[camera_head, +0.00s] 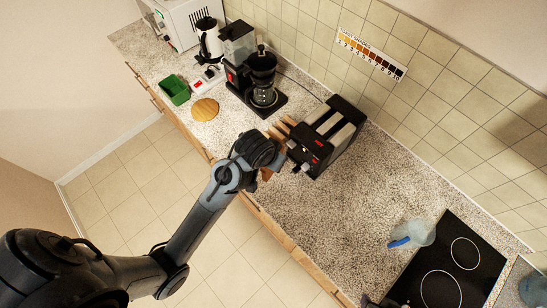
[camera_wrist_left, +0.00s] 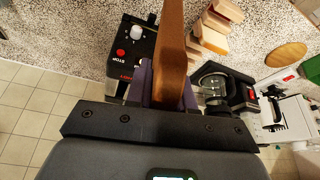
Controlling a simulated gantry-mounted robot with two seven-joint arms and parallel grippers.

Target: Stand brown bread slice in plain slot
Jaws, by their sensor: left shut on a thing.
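A brown bread slice (camera_wrist_left: 172,45) stands on edge between the fingers of my left gripper (camera_wrist_left: 165,85), which is shut on it. In the head view my left gripper (camera_head: 270,158) is at the counter's front edge, just left of the toaster, and mostly hides the slice. The black toaster (camera_head: 316,152) has two long light-edged slots on top and a red mark on its near end. Its control end with a STOP button (camera_wrist_left: 130,55) shows beside the slice in the wrist view. I cannot tell which slot is the plain one. A dark part at the head view's bottom edge may be my right gripper (camera_head: 378,302).
A coffee maker (camera_head: 262,75), round wooden board (camera_head: 205,109) and green bin (camera_head: 174,90) stand farther left. The counter between toaster and jug is clear.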

